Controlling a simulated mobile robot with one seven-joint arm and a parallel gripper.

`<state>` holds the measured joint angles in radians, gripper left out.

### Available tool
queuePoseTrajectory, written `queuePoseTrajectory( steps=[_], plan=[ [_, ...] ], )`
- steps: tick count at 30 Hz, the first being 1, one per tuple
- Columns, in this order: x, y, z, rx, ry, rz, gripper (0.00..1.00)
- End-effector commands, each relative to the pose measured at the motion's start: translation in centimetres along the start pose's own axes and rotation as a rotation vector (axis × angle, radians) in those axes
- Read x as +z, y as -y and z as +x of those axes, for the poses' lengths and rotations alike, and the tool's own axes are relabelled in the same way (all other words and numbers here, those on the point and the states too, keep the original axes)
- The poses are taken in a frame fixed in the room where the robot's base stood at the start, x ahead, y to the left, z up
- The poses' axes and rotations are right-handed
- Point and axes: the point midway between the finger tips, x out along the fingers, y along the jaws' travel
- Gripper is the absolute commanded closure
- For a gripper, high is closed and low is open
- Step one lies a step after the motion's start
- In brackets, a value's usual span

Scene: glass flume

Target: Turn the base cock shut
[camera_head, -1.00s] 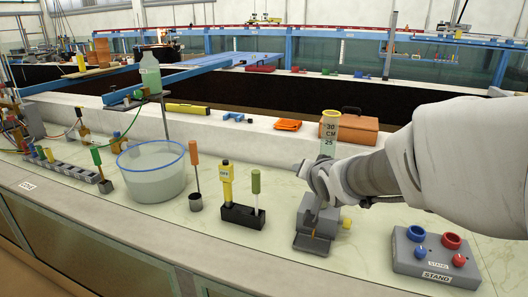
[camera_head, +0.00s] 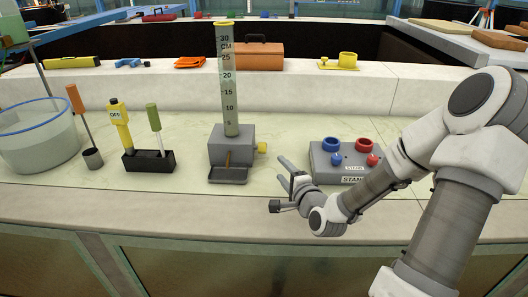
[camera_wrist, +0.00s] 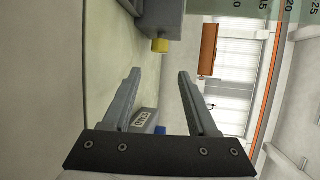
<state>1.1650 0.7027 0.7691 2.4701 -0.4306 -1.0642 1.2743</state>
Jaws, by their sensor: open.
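A clear graduated tube (camera_head: 228,80) marked in CM stands upright on a grey base block (camera_head: 243,140). A yellow knob (camera_head: 262,147) sticks out of the block's right side, and a thin brown upright piece (camera_head: 228,159) shows on its front. I cannot tell which of these is the base cock. My gripper (camera_head: 281,184) is open and empty, to the right of the block and nearer the front edge. In the wrist view, the yellow knob (camera_wrist: 160,45) lies ahead of my open fingers (camera_wrist: 155,84), apart from them. The grey block (camera_wrist: 165,14) is behind it.
A grey stand (camera_head: 325,168) with blue and red cups is close to the right of my gripper. A black holder (camera_head: 148,162) with yellow and green-handled tools is left of the block. A water basin (camera_head: 35,145) stands far left. The counter's front edge (camera_head: 150,208) is bare.

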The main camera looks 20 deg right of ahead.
Motion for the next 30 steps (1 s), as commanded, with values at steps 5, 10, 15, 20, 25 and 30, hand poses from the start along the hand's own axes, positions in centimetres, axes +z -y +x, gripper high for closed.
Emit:
queuePoseTrajectory(
  steps=[5,10,15,20,25,30],
  plan=[
    [0.2,-0.2,3.0,-0.001,0.004,-0.002,0.41],
    [0.2,-0.2,6.7,0.0,0.004,-0.003,0.41],
    [0.2,-0.3,10.1,0.001,0.003,-0.004,0.41],
    [0.1,-0.3,13.1,0.001,0.002,-0.004,0.41],
    [0.1,-0.1,15.4,0.002,0.002,-0.004,0.41],
    [0.1,-0.1,16.5,0.003,0.002,-0.004,0.41]
  ],
)
